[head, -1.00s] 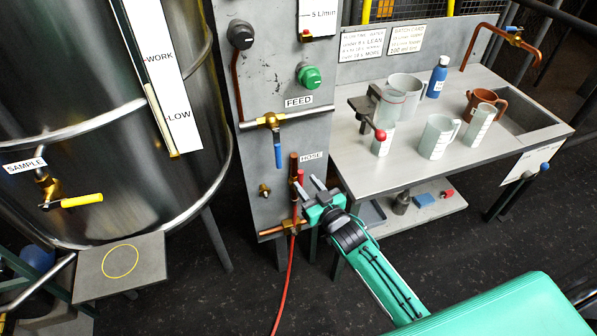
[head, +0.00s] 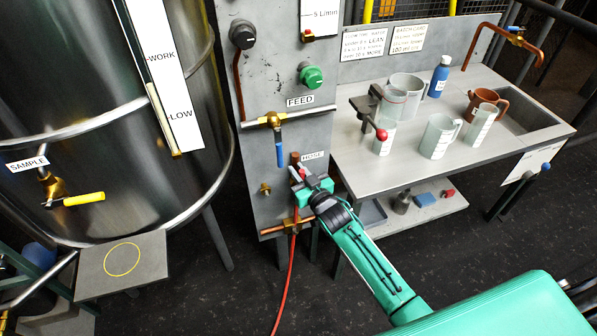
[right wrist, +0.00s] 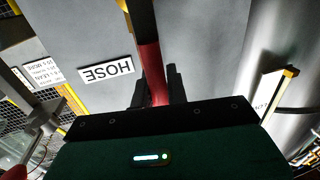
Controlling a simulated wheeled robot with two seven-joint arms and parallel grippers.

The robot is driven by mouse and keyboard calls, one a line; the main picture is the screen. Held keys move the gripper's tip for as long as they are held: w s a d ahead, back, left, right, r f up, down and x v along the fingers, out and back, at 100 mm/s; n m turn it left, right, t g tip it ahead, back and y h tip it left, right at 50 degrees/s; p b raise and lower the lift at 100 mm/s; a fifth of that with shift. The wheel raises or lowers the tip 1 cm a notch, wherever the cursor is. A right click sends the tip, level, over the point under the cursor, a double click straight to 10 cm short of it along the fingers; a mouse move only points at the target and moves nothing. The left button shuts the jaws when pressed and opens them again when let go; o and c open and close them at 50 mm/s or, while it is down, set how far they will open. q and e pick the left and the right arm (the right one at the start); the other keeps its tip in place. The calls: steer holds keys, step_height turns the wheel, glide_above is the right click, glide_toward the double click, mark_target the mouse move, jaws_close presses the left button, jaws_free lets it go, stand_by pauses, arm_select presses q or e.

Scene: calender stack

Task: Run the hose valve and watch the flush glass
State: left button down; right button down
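The hose valve's red lever (right wrist: 151,72) stands between the two fingers of my right gripper (right wrist: 158,92) in the right wrist view. The fingers are close together with the lever filling the gap, so the gripper looks shut on it. In the head view my right gripper (head: 300,172) is at the panel just under the HOSE label (head: 313,155) and hides most of the lever. The red hose (head: 286,275) hangs from the brass fitting below. The flush glass is not clearly identifiable. My left gripper is not in view.
The FEED valve with a blue lever (head: 278,155) is just above. A steel tank (head: 120,150) stands left. The bench (head: 400,175) on the right bears several jugs, a blue bottle (head: 439,77) and a red-knobbed clamp (head: 380,134). Dark floor is free in front.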

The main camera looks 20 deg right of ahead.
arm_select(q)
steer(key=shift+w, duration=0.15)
